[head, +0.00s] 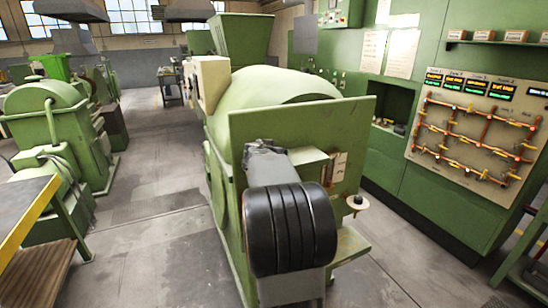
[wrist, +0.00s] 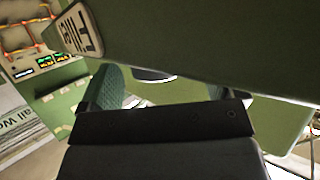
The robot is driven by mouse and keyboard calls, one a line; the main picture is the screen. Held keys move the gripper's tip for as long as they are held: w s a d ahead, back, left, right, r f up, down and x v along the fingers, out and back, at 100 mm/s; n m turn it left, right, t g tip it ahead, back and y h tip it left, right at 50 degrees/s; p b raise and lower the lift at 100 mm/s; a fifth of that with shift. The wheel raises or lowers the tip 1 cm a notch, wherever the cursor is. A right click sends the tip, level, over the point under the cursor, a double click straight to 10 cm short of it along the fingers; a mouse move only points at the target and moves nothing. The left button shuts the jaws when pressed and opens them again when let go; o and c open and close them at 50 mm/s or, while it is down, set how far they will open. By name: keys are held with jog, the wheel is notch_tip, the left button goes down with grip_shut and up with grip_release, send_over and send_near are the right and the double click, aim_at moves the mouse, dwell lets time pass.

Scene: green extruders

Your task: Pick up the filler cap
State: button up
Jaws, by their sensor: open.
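My gripper (wrist: 160,90) is open in the wrist view, with a green textured pad on the left finger and the right finger mostly dark. A small round dark thing with a pale rim (wrist: 154,75) shows between the fingers, partly cut off by a green panel; it may be the filler cap, but I cannot tell for sure. A tilted cream plate (wrist: 76,31) with lettering like "Filler" is at the upper left. In the head view my arm covers the front of the green extruder (head: 285,85), and I cannot make out the cap or my fingertips.
A green wall cabinet with a cream display board (head: 475,135) stands at the right. Another green machine (head: 50,115) and a yellow-edged table (head: 25,215) are at the left. The floor (head: 150,190) between is clear.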

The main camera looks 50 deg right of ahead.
jog(key=c, duration=1.1)
